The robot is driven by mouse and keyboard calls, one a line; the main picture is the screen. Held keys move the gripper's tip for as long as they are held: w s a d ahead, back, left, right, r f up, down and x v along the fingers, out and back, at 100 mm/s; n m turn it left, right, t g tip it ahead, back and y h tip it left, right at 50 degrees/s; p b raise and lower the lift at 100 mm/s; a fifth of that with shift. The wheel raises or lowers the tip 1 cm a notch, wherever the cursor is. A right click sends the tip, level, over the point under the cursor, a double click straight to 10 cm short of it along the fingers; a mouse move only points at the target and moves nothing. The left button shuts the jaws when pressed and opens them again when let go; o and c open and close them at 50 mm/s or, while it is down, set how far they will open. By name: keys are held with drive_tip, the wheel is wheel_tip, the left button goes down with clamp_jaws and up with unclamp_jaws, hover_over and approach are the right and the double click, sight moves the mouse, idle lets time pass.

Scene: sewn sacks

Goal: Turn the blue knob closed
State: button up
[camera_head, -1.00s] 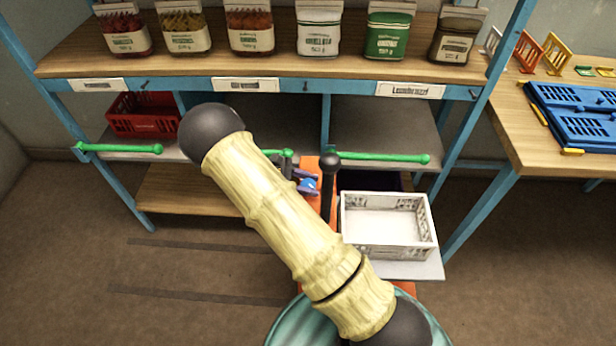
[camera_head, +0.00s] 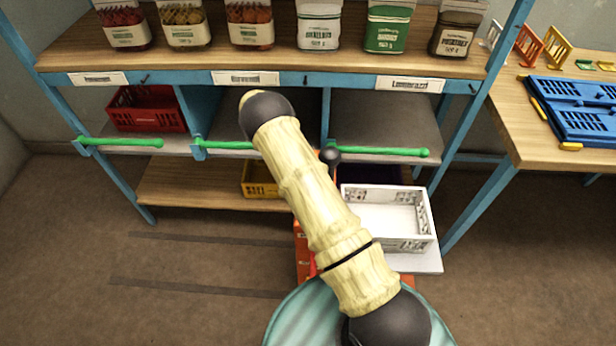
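No blue knob can be made out in the head view. My cream-coloured arm (camera_head: 315,200) crosses the middle of the picture and hides part of the shelf front behind it. My gripper is not visible, so its opening and what it touches cannot be seen. Three green bars run along the middle shelf edge: a left one (camera_head: 125,142), a middle one (camera_head: 228,145) partly behind my arm, and a right one (camera_head: 385,151).
A white crate (camera_head: 385,245) sits on a pale platform right of my arm. A red crate (camera_head: 147,110) stands on the left shelf and a yellow crate (camera_head: 259,190) below. A wooden table (camera_head: 510,130) with blue trays is at right. Floor at left is clear.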

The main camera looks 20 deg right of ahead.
drive_tip(key=shift+r+m+y, duration=0.1)
drive_tip(key=shift+m+y, duration=0.2)
drive_tip(key=o, duration=1)
